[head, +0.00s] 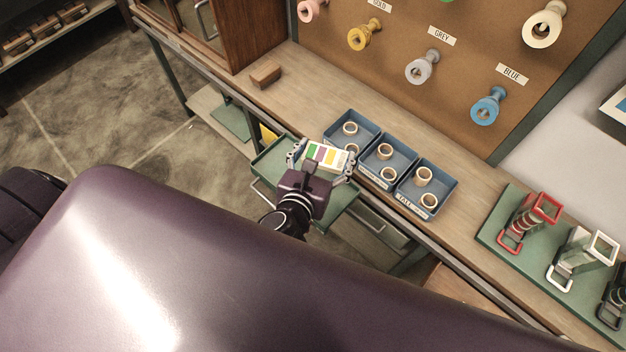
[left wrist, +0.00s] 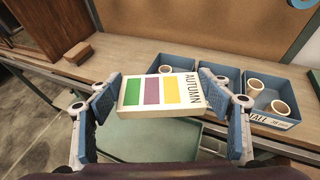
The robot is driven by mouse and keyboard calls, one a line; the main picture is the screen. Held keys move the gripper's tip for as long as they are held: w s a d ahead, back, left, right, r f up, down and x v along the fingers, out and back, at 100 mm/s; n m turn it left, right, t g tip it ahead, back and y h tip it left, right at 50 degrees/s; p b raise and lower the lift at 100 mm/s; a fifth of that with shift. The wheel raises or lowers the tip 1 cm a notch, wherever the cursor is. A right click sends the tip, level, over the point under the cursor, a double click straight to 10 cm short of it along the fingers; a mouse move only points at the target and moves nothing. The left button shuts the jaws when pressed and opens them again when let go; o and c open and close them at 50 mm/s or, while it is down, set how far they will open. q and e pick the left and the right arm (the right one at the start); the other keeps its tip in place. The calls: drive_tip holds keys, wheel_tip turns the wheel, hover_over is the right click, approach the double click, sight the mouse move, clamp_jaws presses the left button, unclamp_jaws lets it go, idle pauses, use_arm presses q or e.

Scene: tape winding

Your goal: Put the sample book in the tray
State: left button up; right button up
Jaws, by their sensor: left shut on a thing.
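The sample book (head: 326,155) is a pale block with green, purple and yellow swatches. In the left wrist view the book (left wrist: 160,92) reads "AUTUMN" along one edge. My left gripper (head: 322,163) is shut on it, one finger at each end; the fingers also show in the left wrist view (left wrist: 172,105). A green tray (head: 270,164), low at the bench's front edge, lies beneath the held book. The book appears above the tray (left wrist: 150,138), apart from it; the exact height is unclear. My gripper hides part of the tray. My right gripper is not in view.
Blue bins (head: 433,209) holding tape rolls stand on the bench just right of the book. A wooden block (head: 266,74) lies farther left. A green mat (head: 497,237) with red and white dispensers is at right. Tape spools hang on the pegboard (head: 395,45).

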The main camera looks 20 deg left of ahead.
use_arm(q)
wheel_tip(320, 180, down, 15)
drive_tip(key=b, duration=0.2)
drive_tip(key=shift+w+r+b, duration=0.1)
drive_tip(key=shift+r+b, duration=0.05)
drive_tip(key=shift+b, duration=0.15)
wheel_tip(320, 180, down, 3)
drive_tip(key=shift+f+b, duration=0.1)
drive_tip(key=shift+b, duration=0.45)
drive_tip(key=shift+f, duration=0.3)
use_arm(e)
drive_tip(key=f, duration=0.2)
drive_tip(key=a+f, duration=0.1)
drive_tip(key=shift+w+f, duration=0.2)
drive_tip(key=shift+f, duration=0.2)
use_arm(q)
drive_tip(key=shift+f, duration=0.1)
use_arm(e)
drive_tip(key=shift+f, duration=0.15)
use_arm(q)
drive_tip(key=o, duration=1.2)
drive_tip(key=shift+c, duration=0.2)
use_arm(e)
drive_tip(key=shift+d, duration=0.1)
